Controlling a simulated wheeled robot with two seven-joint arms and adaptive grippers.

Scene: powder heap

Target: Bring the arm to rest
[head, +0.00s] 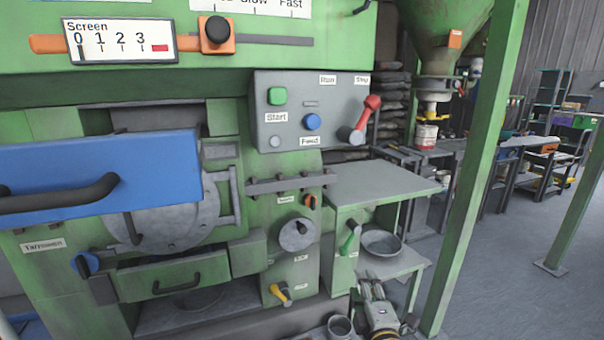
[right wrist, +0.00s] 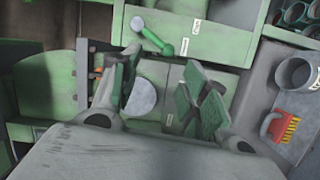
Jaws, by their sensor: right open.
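My right gripper (head: 374,290) shows at the bottom of the head view, low in front of the green machine and below the small side table. In the right wrist view my right gripper (right wrist: 160,92) has its two green-padded fingers spread apart with nothing between them. A green panel and a pale round disc show behind the fingers. My left gripper is not in view.
The green machine (head: 60,285) fills the left, with a blue front (head: 100,165) jutting out. A metal bowl (head: 382,246) sits on the shelf under the side table (head: 378,183). A grey cup (head: 340,328) is beside my gripper.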

